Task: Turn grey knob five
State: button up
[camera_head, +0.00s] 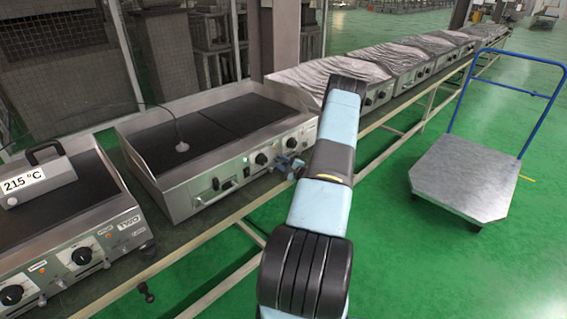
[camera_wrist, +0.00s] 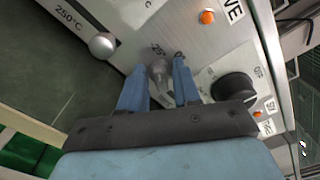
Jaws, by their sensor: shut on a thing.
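In the wrist view, the two blue fingers of my gripper (camera_wrist: 160,82) stand on either side of a small grey knob (camera_wrist: 158,70) on a metal front panel (camera_wrist: 135,18). The gripper is shut on this knob, whose lower part is partly hidden between the fingers. A label reading about "25°" is printed beside it. In the head view, my gripper (camera_head: 289,165) is at the right part of the middle griddle's front (camera_head: 235,172), and the knob it holds cannot be made out there.
Another grey round knob (camera_wrist: 102,45) is near a "250°C" label. A black dial (camera_wrist: 234,88) is close to the right finger. A griddle with a "215 °C" display (camera_head: 37,175) stands at left. Covered units (camera_head: 400,58) line the bench. A flat trolley (camera_head: 465,175) stands at right on open green floor.

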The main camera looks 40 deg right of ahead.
jog(key=shift+s+a+f, duration=0.1)
jog(key=shift+a+f, duration=0.05)
jog(key=o, duration=0.7)
jog(key=shift+o, duration=0.2)
jog(key=s+d, duration=0.1)
jog(key=s, duration=1.2)
jog(key=shift+s, duration=0.3)
